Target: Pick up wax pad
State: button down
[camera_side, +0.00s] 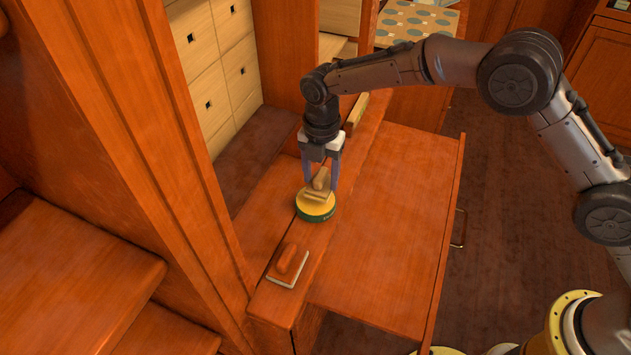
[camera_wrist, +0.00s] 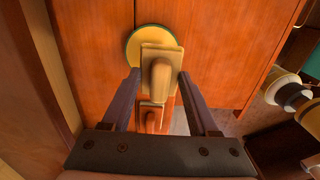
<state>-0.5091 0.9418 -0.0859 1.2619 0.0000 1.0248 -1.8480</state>
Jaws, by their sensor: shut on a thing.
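The wax pad, a tan block with a rounded grip on top (camera_side: 320,181), is between the fingers of my gripper (camera_side: 321,188). It also shows in the wrist view (camera_wrist: 161,77), with a finger against each side. My gripper points down and is shut on the pad. The pad is over a round yellow and green tin (camera_side: 315,210), slightly tilted in the side view. I cannot tell whether it touches the tin's lid. In the wrist view the pad hides part of the tin (camera_wrist: 134,44).
A second pad with an orange-brown handle (camera_side: 288,262) lies nearer the camera on the narrow wooden ledge. The wide wooden surface (camera_side: 395,225) to the right is bare. A tall wooden post (camera_side: 150,130) stands at left. A wooden bar (camera_side: 356,110) lies behind the gripper.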

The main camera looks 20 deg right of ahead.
jog(key=s+d+r, duration=0.6)
jog(key=s+r, duration=0.2)
jog(key=s, duration=0.3)
jog(key=shift+r, duration=0.15)
jog(key=c, duration=0.8)
grip_release()
jog(key=shift+c, duration=0.2)
jog(key=c, duration=0.5)
jog(key=shift+w, duration=0.1)
